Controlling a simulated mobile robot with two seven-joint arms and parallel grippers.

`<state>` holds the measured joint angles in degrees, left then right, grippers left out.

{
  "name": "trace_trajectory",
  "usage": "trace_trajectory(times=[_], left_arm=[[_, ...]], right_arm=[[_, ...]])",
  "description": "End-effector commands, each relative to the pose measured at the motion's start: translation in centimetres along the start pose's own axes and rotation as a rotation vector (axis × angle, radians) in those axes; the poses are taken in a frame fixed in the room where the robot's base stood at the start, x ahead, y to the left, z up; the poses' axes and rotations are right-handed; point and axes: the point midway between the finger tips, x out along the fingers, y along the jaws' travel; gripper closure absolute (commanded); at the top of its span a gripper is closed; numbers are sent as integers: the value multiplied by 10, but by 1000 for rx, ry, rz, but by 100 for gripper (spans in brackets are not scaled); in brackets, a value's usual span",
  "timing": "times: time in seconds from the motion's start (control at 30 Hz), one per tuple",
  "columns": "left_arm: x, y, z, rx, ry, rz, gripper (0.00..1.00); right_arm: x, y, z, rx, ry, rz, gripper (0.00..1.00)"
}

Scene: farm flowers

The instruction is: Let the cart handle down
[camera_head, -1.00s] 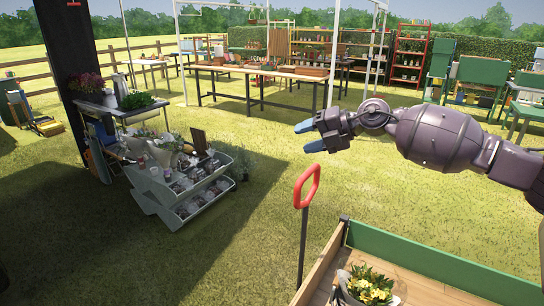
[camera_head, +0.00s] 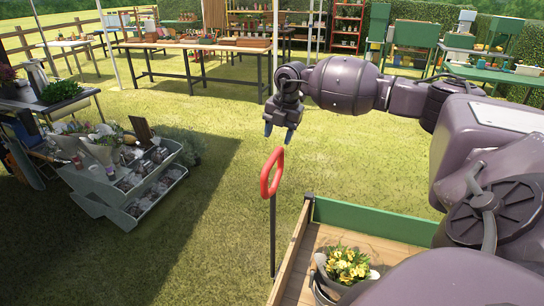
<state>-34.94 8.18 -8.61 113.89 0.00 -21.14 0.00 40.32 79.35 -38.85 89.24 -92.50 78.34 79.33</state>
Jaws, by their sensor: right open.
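The cart handle (camera_head: 272,173) is a red loop on top of a dark shaft (camera_head: 272,235). It stands upright beside the left end of the cart (camera_head: 375,216), which has a green side and a wooden floor. My right gripper (camera_head: 279,134) is open and empty, just above the red loop, with its blue fingertips pointing down. It looks apart from the loop, though the gap in depth is hard to judge. My left gripper is not in view.
A pot of yellow flowers (camera_head: 346,266) stands in the cart. A tiered grey display stand (camera_head: 125,209) with plants is at the left. A long wooden table (camera_head: 190,44) is behind. Open grass lies between the handle and the stand.

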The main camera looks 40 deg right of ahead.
Motion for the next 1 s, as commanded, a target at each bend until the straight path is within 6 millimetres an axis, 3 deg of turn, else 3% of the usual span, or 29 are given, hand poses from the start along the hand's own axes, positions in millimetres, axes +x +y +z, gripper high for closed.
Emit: trace_trajectory(times=[0.3, 0.5, 0.93, 1.0], left_arm=[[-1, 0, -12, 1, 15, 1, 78], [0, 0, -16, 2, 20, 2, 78], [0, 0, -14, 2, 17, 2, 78], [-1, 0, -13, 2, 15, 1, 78]], right_arm=[[54, 0, -1, -1, 3, 0, 50], [76, 1, 0, -1, 2, 1, 50], [84, 0, 0, -2, 0, 2, 50], [84, 0, 0, -2, 0, 2, 59]])
